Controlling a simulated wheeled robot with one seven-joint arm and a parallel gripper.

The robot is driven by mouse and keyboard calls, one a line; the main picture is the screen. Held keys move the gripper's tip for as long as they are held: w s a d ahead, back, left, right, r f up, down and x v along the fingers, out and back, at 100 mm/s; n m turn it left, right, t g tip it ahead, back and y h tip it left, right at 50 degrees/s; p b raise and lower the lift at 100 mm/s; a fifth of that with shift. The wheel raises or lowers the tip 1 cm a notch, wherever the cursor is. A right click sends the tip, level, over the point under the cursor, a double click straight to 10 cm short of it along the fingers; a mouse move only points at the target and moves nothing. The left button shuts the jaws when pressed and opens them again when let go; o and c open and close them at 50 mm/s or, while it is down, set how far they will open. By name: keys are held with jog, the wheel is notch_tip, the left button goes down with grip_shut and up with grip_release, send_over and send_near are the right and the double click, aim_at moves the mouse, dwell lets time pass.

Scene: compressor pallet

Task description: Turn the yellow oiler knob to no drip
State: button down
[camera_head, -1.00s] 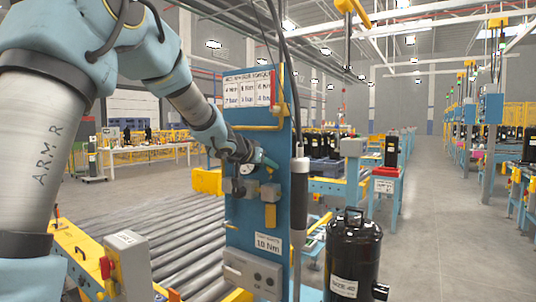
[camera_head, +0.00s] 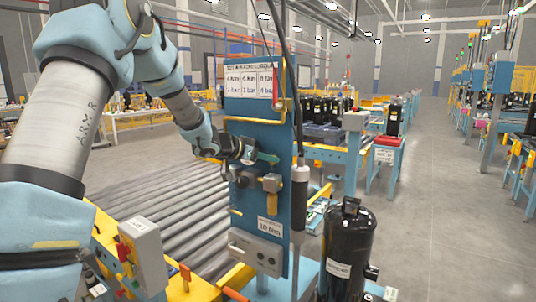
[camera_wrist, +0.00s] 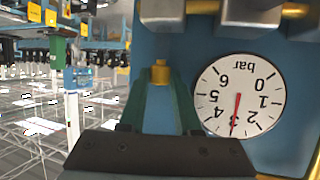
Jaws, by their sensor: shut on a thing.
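The small yellow oiler knob (camera_wrist: 160,73) shows upside down in the wrist view, on the blue panel (camera_wrist: 200,45). My gripper (camera_wrist: 162,84) has its two green fingers on either side of the knob, shut on it. In the head view my gripper (camera_head: 264,158) is at the upper middle of the blue panel (camera_head: 262,107), above the grey and brass fittings. The knob cannot be made out there behind my fingers. I cannot read a drip setting.
A round pressure gauge (camera_wrist: 239,95) sits close beside my fingers, its needle near 3. Grey metal fittings (camera_wrist: 247,17) are just beyond the knob. A black compressor (camera_head: 348,250) and a hanging tool (camera_head: 299,190) stand right of the panel. A roller conveyor (camera_head: 160,205) runs left.

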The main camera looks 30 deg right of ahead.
dwell(0.3)
jog(key=c, duration=0.9)
grip_release()
jog(key=shift+f+b, duration=0.2)
jog(key=shift+b, duration=0.5)
jog(key=shift+s+f+n+t+b, duration=0.15)
jog(key=shift+n+t+b, duration=0.25)
jog(key=shift+b, duration=0.75)
jog(key=shift+d+n+t+b, duration=0.1)
jog(key=shift+n+t+b, duration=0.3)
jog(key=shift+b, duration=0.85)
jog(key=n+t+y+b, duration=0.1)
jog(key=n+t+b, duration=0.1)
jog(key=b, duration=0.5)
jog(key=shift+s, duration=0.2)
jog(key=shift+d+t+y+b, duration=0.1)
jog(key=shift+t+y+b, duration=0.2)
jog(key=shift+b, duration=0.35)
